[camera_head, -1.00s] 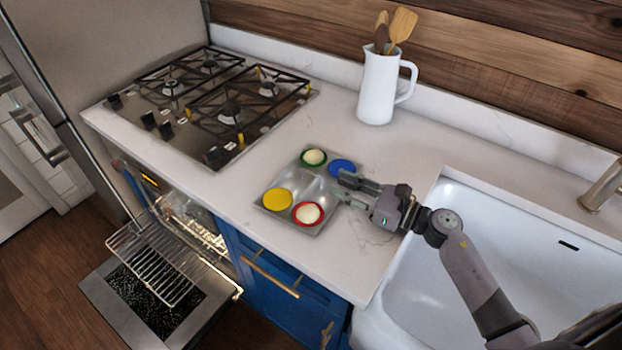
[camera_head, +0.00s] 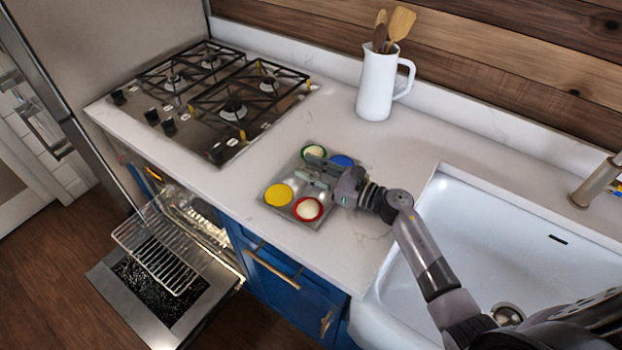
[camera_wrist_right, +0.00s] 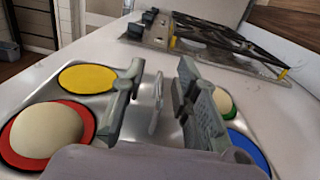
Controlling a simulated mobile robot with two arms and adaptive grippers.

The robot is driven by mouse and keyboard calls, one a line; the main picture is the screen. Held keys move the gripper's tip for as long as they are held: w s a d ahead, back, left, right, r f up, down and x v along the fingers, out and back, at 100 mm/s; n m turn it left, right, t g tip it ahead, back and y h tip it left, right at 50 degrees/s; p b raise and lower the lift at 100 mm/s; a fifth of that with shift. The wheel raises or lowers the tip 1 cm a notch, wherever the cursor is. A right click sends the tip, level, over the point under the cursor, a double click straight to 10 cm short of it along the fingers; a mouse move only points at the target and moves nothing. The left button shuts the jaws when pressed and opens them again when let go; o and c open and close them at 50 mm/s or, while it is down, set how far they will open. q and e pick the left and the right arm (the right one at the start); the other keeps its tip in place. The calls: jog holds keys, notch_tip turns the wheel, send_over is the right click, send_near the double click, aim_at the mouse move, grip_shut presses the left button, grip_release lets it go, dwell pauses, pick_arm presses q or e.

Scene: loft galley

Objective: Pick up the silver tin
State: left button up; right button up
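The silver tin (camera_head: 287,174) is a shallow square metal tray on the counter, left of the sink. It has a yellow disc (camera_head: 278,195), a blue disc (camera_head: 342,161), and red (camera_head: 308,209) and green (camera_head: 314,152) rings with cream domes in its corners. My right gripper (camera_head: 308,168) is over the tin's middle. In the right wrist view, its fingers (camera_wrist_right: 160,75) are apart on either side of a thin grey upright piece (camera_wrist_right: 156,104) at the tin's middle; I cannot tell whether they touch it. My left gripper is out of view.
A white jug (camera_head: 376,88) with wooden utensils stands at the back. A gas hob (camera_head: 208,98) is to the left. The white sink (camera_head: 520,235) is to the right. An open oven door and rack (camera_head: 160,250) jut out below. The counter around the tin is clear.

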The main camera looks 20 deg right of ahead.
jog(key=shift+c, duration=0.4)
grip_shut()
jog(key=shift+r, duration=0.1)
